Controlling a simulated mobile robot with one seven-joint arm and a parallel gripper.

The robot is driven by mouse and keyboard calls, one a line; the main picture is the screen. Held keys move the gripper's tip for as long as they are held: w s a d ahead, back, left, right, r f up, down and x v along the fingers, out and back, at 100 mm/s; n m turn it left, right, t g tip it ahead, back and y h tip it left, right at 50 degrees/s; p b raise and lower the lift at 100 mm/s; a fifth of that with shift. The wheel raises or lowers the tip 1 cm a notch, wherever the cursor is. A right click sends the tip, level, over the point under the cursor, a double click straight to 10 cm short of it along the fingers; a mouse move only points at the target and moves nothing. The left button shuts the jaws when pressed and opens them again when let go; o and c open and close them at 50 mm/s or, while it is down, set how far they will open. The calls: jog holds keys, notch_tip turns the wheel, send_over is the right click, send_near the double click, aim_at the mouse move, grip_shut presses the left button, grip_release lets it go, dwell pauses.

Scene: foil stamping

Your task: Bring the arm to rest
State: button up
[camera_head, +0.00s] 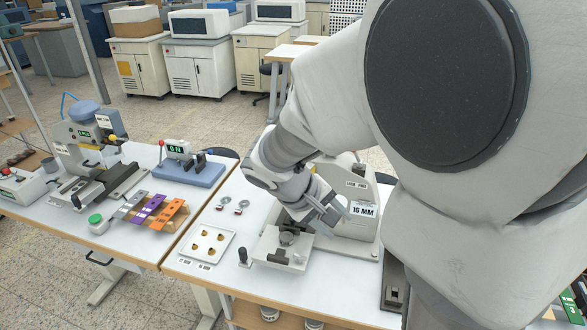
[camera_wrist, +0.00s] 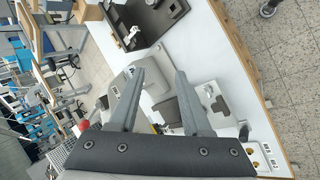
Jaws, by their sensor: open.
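My gripper (camera_head: 318,214) hangs at the end of my arm over the right-hand table, close to the front of a white press labelled "16 MM" (camera_head: 345,222). In the wrist view my gripper (camera_wrist: 160,78) shows two grey fingers spread apart with no object held between them. Parts of the press show behind the fingers. Below the gripper in the head view is the press's light plate (camera_head: 268,246) with a grey round piece on it. I cannot tell whether the gripper touches the press. My arm hides part of the press and the right side of the view.
A white tray (camera_head: 196,256) with several small gold-brown pieces and two small round metal items lie left of the press. The left table holds a blue-based device marked "ON" (camera_head: 190,172), coloured strips (camera_head: 150,208), a green button (camera_head: 96,219) and another machine (camera_head: 85,135). Cabinets stand behind.

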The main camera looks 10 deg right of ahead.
jog(key=s+a+r+m+t+y, duration=0.3)
jog(key=s+a+r+y, duration=0.2)
jog(key=s, duration=0.8)
notch_tip(320, 180, up, 5)
jog(key=shift+s+f+t+y, duration=0.15)
jog(key=shift+t+y, duration=0.25)
jog(key=shift+y, duration=0.6)
